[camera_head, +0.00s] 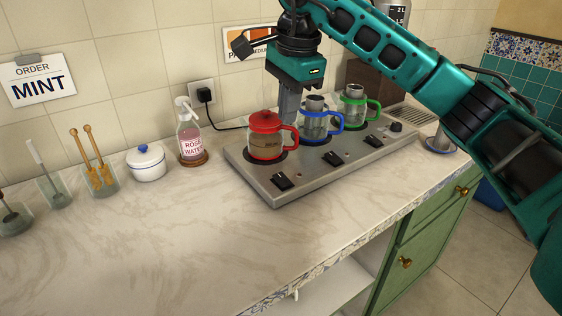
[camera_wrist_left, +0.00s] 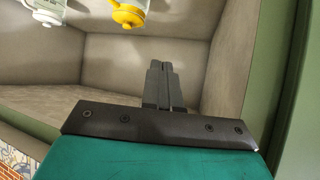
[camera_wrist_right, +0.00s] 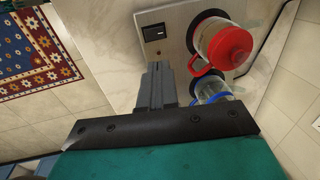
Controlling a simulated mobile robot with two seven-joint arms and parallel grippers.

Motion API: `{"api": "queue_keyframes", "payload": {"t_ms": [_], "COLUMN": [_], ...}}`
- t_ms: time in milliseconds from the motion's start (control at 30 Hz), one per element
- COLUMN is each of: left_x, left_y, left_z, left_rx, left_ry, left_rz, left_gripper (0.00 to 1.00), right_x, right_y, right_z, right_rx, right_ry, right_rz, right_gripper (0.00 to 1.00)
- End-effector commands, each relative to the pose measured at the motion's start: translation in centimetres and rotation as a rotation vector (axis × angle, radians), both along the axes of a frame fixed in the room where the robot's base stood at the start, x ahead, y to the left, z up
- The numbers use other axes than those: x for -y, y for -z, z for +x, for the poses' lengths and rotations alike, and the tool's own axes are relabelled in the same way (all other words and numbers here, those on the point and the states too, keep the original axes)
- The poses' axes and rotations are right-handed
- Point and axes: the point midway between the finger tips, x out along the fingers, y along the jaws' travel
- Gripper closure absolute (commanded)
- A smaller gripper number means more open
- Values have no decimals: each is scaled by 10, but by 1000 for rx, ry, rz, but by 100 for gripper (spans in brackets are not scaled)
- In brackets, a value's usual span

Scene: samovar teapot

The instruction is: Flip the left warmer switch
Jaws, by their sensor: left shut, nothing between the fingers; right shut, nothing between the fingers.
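The metal warmer unit (camera_head: 312,180) stands on the counter with three glass pots in a row. The left warmer switch (camera_head: 282,181) is a black rocker on its front strip, in front of the red-lidded pot (camera_head: 265,122); it also shows in the right wrist view (camera_wrist_right: 153,32). My right gripper (camera_head: 288,118) is shut and empty, pointing down between the red-lidded pot and the blue-handled pot (camera_head: 314,122), apart from the switch. Its closed fingers also show in the right wrist view (camera_wrist_right: 158,72). My left gripper (camera_wrist_left: 160,68) is shut and empty, seen only in its wrist view.
The middle switch (camera_head: 332,158) and right switch (camera_head: 373,141) sit along the same strip. A green-handled pot (camera_head: 353,108) stands at the right. A rose water bottle (camera_head: 191,140) and sugar bowl (camera_head: 147,163) stand left of the unit. The front counter is clear.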

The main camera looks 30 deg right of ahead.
Motion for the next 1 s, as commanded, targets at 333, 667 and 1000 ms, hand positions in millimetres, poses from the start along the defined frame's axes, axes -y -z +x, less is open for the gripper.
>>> {"api": "queue_keyframes", "payload": {"t_ms": [333, 667, 1000], "left_x": [4, 8, 8], "left_y": [2, 2, 1], "left_z": [1, 3, 5], "left_rx": [3, 7, 10], "left_ry": [5, 19, 21], "left_rz": [-7, -10, -10], "left_gripper": [100, 100, 100], "right_x": [-1, -3, -3], "right_y": [38, 106, 137], "right_z": [6, 17, 24], "right_rx": [-4, -4, 0], "right_ry": [0, 0, 1], "right_rz": [-1, 0, -1], "right_gripper": [100, 100, 100]}}
